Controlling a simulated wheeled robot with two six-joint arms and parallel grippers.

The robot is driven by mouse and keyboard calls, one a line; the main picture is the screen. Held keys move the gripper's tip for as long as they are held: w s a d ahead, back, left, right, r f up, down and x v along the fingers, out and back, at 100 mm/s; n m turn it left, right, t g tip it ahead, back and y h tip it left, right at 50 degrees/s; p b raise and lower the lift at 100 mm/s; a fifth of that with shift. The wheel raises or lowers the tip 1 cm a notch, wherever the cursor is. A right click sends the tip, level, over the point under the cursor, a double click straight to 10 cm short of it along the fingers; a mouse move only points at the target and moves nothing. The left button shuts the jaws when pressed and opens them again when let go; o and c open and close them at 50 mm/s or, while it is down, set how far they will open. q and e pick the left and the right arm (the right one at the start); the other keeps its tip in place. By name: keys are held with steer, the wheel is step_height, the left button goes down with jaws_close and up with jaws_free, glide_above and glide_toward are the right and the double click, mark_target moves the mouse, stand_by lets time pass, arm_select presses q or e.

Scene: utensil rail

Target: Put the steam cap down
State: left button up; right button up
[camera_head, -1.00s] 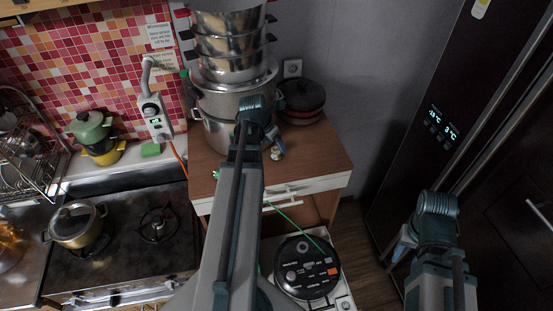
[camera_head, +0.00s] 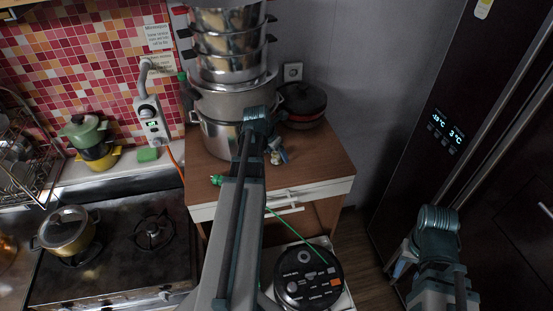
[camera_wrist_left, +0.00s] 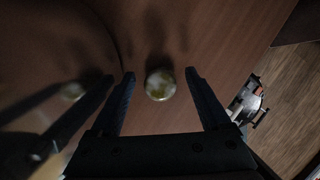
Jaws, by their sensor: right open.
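The steam cap seems to be the small round, glossy, pale-brown piece (camera_wrist_left: 160,85) in the left wrist view. It sits between the tips of my left gripper (camera_wrist_left: 160,75), with a gap to each finger. In the head view my left gripper (camera_head: 276,153) is low over the brown wooden cabinet top (camera_head: 315,165), beside the steel pots; its arm hides part of this spot. The cap appears to rest on the wood. My right gripper (camera_head: 402,268) is open and empty at the lower right, far from the cap.
A stack of steel pots (camera_head: 228,105) stands behind the left gripper, and a dark lidded pan (camera_head: 303,103) is at the cabinet's back right. A round black appliance (camera_head: 308,280) sits below the cabinet front. The cabinet top's right side is clear.

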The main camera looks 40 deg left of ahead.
arm_select(q)
jaws_close()
steer(key=shift+r, duration=0.15)
